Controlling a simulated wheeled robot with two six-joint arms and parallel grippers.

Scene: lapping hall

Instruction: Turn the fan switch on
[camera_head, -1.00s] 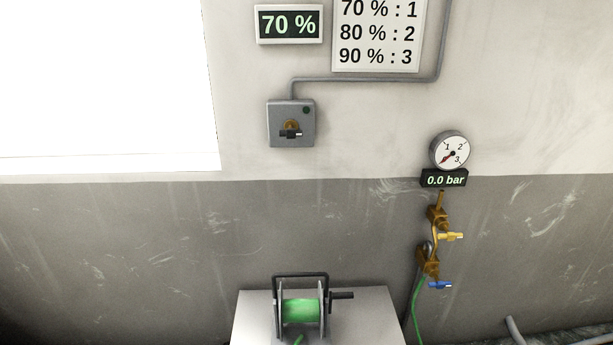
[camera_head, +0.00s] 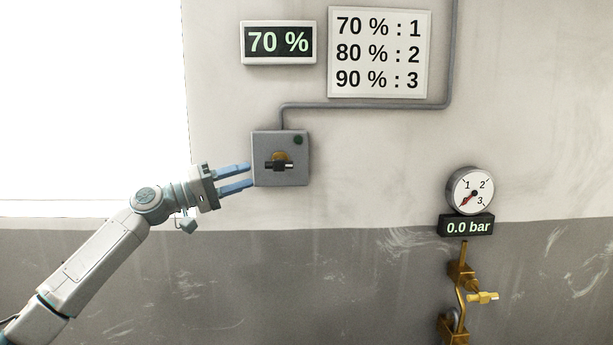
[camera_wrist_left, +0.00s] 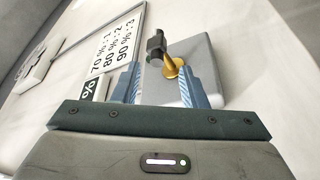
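The fan switch (camera_head: 280,164) is a grey wall box with a brass hub, a black handle lying horizontally and a dark green lamp at its upper right. My left gripper (camera_head: 251,174) is open and empty at the left edge of the box, its two blue fingers pointing right. In the left wrist view the switch's black handle (camera_wrist_left: 156,46) and brass stem lie ahead, between and beyond the fingertips of my gripper (camera_wrist_left: 165,68). The handle is apart from the fingers. My right gripper is not in view.
A display (camera_head: 278,42) reads 70 %. A sign (camera_head: 379,53) beside it lists 70 % : 1, 80 % : 2, 90 % : 3. A conduit (camera_head: 365,106) runs above the switch. A gauge (camera_head: 473,191) at right reads 0.0 bar, above brass piping with a yellow valve handle (camera_head: 483,297).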

